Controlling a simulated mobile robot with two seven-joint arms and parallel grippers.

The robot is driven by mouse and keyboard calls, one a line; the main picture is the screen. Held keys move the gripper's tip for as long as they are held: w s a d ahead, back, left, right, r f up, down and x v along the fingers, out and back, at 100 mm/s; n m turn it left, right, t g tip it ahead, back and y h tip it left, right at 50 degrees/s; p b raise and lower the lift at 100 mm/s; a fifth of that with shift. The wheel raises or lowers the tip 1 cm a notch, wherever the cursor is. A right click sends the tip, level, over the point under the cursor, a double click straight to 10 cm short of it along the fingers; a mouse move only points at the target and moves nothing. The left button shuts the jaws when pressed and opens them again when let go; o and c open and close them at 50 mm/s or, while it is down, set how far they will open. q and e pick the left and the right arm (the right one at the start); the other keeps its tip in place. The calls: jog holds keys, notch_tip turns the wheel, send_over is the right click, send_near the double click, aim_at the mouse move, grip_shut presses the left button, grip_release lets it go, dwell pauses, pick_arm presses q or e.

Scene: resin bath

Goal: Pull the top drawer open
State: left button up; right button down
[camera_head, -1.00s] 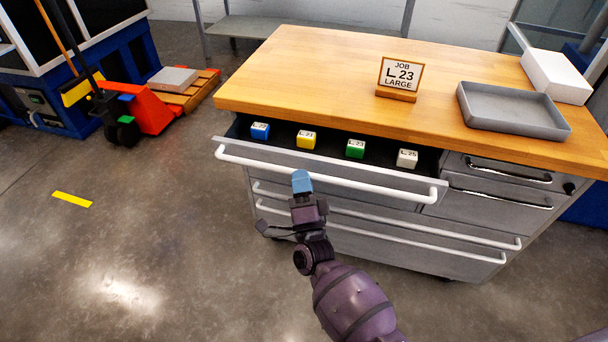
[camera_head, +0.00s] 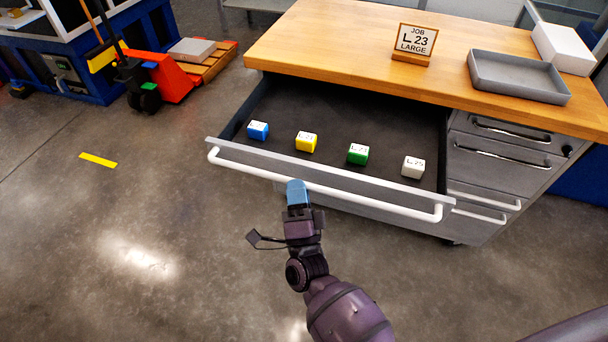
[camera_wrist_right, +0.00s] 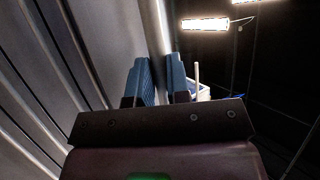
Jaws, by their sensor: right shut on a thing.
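The top drawer (camera_head: 240,147) of the workbench is pulled well out, its dark floor showing. Blue (camera_head: 258,130), yellow (camera_head: 306,141), green (camera_head: 358,153) and white (camera_head: 413,166) labelled blocks lie in a row inside it. A long white bar handle (camera_head: 380,201) runs along its front. My right gripper (camera_head: 297,188) is shut on this handle, left of its middle. In the right wrist view the blue fingers (camera_wrist_right: 161,82) stand on either side of the pale handle bar (camera_wrist_right: 156,35). My left gripper is not in view.
The wooden worktop (camera_head: 330,50) carries a JOB L 23 LARGE sign (camera_head: 414,40), a grey tray (camera_head: 515,80) and a white box (camera_head: 563,48). Smaller drawers (camera_head: 500,160) are at the right. An orange pallet truck (camera_head: 172,80) stands at the left. The floor before the bench is clear.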

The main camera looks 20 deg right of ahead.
jog(key=shift+s+a, duration=0.65)
jog(key=shift+s, duration=0.2)
jog(key=c, duration=1.1)
grip_release()
jog(key=s+a+f+p, duration=0.1)
jog(key=s+a+f, duration=0.1)
jog(key=s, duration=1.4)
jog(key=shift+f, duration=0.25)
